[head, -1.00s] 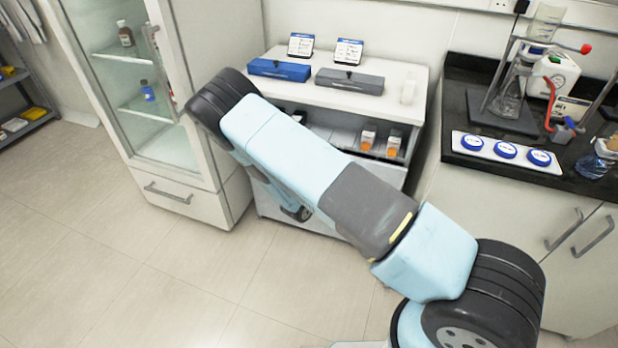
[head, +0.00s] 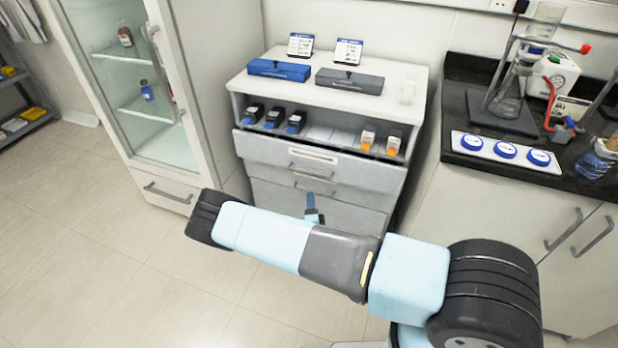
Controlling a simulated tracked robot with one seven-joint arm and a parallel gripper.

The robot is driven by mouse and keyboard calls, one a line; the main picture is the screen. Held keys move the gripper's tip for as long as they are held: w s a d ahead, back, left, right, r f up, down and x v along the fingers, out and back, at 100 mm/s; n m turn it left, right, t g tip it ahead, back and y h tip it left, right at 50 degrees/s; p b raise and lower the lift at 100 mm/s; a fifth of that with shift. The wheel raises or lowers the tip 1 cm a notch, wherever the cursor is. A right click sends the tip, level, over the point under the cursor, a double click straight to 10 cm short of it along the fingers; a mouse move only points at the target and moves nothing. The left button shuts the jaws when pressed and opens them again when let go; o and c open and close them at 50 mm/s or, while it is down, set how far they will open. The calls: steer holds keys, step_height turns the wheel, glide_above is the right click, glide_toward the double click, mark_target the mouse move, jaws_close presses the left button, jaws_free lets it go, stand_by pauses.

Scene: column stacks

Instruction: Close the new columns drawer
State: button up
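The white drawer cabinet (head: 418,105) stands against the back wall, with an upper drawer front (head: 350,170) below its open shelf and a lower front (head: 350,215). Handles show on the fronts. The upper front seems to stand slightly forward at its top edge; I cannot tell how far out it is. No label is readable. My gripper (head: 313,211) is in front of the lower front, mostly hidden behind my arm. I cannot tell whether its fingers are open or whether it touches the cabinet.
Dark blue-tipped columns (head: 274,118) and orange-tipped ones (head: 393,142) sit on the shelf. A blue box (head: 278,70) and a grey box (head: 349,81) are on top. A glass-door cabinet (head: 172,190) stands left, a black-topped bench (head: 480,173) right. Floor in front is clear.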

steer(key=w+r, duration=0.2)
steer(key=w, duration=1)
steer(key=shift+a, duration=0.3)
steer(key=shift+s, duration=0.1)
jaws_close()
